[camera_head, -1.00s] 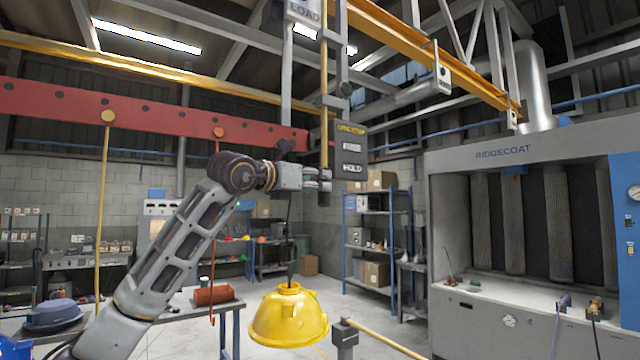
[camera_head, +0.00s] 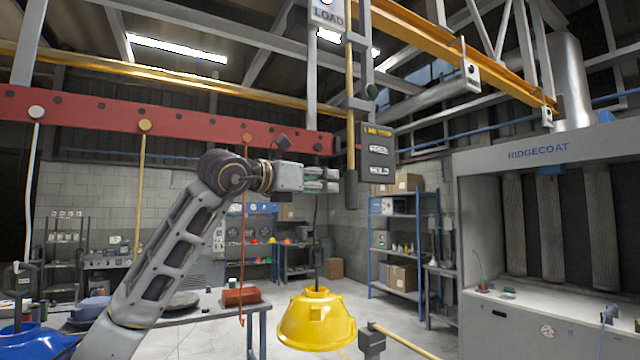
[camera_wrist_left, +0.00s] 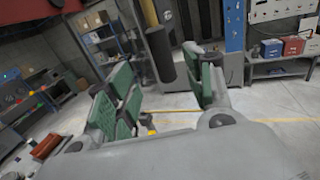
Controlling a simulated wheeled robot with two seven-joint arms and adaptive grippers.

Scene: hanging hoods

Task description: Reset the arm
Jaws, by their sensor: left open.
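My left arm rises from the lower left in the head view. Its gripper (camera_head: 325,180) is raised level with the lower end of the hanging control post. In the left wrist view the gripper (camera_wrist_left: 160,95) shows its two green-padded fingers spread apart with nothing held between them. The dark grip (camera_wrist_left: 160,55) of the hanging rod is beyond the fingers in that view. In the head view the dark grip (camera_head: 351,190) is just right of the fingertips; contact cannot be told. My right gripper is in neither view.
A yellow hood (camera_head: 316,322) hangs below the gripper on a dark line. A control box (camera_head: 378,152) with labels is beside the rod. A red beam (camera_head: 190,122) crosses behind. A workbench (camera_head: 205,312) stands at lower left, a RIDGECOAT booth (camera_head: 560,250) at right.

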